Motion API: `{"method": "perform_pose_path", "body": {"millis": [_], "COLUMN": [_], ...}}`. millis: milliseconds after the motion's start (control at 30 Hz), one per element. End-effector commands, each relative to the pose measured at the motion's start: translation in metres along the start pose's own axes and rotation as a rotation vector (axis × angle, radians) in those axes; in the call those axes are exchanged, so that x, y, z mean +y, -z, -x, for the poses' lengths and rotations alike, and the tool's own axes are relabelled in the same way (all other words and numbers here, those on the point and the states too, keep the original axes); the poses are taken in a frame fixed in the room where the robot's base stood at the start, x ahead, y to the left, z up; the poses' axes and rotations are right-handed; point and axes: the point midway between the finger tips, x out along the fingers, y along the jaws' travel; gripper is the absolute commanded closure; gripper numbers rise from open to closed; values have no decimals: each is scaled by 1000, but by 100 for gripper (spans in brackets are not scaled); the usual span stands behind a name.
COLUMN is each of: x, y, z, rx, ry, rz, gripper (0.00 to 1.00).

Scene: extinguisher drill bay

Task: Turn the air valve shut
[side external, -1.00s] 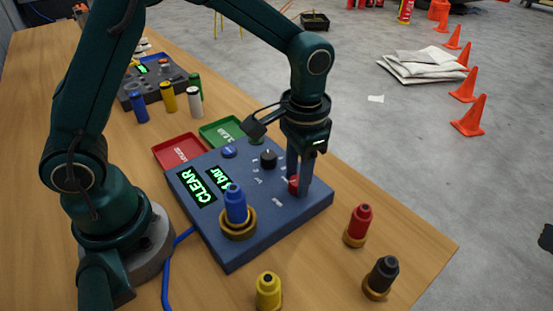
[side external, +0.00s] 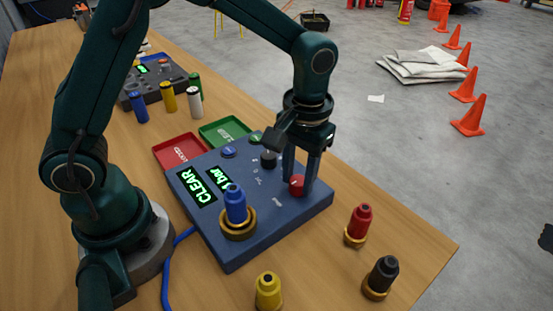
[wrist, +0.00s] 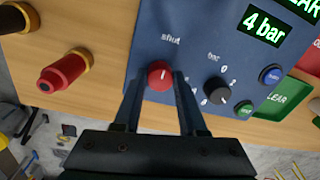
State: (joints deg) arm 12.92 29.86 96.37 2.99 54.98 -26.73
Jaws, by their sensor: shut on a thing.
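The red valve knob (side external: 297,184) sits near the right end of the blue panel (side external: 262,232). In the wrist view the knob (wrist: 159,76) lies between the two fingers of my gripper (wrist: 159,80), which is shut on it. Its white pointer line points up, close to the direction of the "shut" label (wrist: 171,41). In the side view my gripper (side external: 302,182) reaches straight down onto the knob. The pressure display (wrist: 263,27) reads "4 bar" in the wrist view. Another display (side external: 197,187) reads "CLEAR".
A black dial (side external: 268,158) stands close beside my gripper. A blue fitting (side external: 235,205) rises from a brass ring on the panel. Red (side external: 359,221), black (side external: 381,276) and yellow (side external: 268,291) fittings stand on the table. Red (side external: 180,150) and green (side external: 224,132) trays lie behind the panel.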

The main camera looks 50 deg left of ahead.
Motion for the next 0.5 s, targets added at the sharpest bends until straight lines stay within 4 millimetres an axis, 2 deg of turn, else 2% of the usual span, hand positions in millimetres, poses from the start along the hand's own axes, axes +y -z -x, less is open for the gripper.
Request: {"method": "perform_pose_path", "body": {"millis": [233, 267, 300, 333, 500], "x": [0, 0, 0, 0, 0], "y": [1, 1, 1, 1, 0], "z": [1, 1, 1, 1, 0], "rx": [2, 2, 2, 2, 1], "ry": [-1, -1, -1, -1, -1], "rz": [3, 3, 2, 2, 1], "gripper": [100, 48, 33, 29, 29]}}
